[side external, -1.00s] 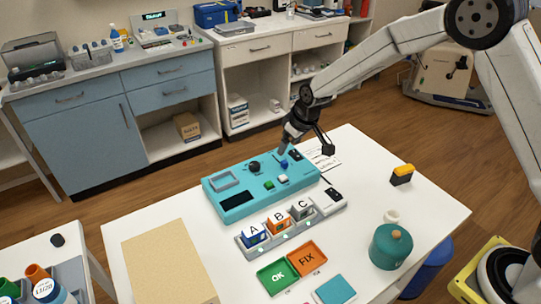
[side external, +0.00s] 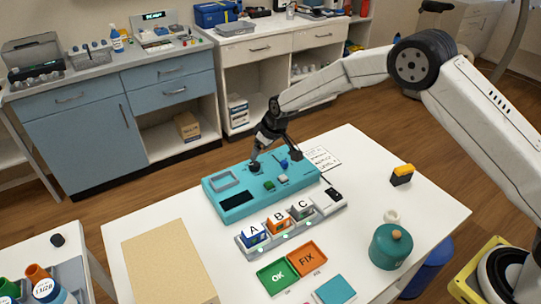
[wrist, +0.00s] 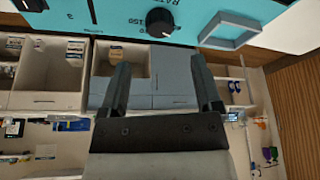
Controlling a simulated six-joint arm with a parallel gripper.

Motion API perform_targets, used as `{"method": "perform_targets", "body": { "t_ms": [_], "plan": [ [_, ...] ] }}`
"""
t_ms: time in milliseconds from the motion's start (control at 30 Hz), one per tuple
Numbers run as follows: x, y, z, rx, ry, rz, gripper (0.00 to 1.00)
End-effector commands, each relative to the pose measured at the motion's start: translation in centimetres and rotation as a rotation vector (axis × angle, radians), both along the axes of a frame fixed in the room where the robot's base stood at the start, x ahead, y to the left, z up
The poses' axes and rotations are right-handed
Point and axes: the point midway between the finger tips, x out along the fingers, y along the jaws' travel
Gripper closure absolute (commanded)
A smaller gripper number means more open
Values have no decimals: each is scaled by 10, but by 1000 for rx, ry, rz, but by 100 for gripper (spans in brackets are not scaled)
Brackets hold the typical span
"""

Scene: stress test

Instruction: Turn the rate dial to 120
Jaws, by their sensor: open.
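The teal control panel (side external: 232,212) lies on the white table. Its black rate dial (wrist: 160,22) shows at the top of the wrist view, with RATE lettering and small scale numbers beside it. A pale mark shows on the dial, but I cannot tell its setting. In the side view the dial (side external: 254,170) is partly hidden by one finger. My gripper (wrist: 160,62) is open and empty. The dial lies beyond the fingertips, roughly centred between them. In the side view my gripper (side external: 275,160) is over the panel's back edge; I cannot tell whether it touches anything.
The panel also carries a blue knob (side external: 284,164), a green button (side external: 269,185), a white switch (side external: 282,179) and a raised frame (wrist: 232,30). In front stand lettered blocks in a grey rack (side external: 285,236). A teal pot (side external: 390,248) stands at right.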

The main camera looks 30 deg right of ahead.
Motion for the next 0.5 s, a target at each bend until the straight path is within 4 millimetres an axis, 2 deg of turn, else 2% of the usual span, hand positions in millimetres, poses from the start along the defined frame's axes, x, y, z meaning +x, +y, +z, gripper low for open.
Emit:
{"method": "perform_targets", "body": {
  "t_ms": [500],
  "plan": [
    [16, 7, -46, 0, 1, 0, 18]
  ]
}}
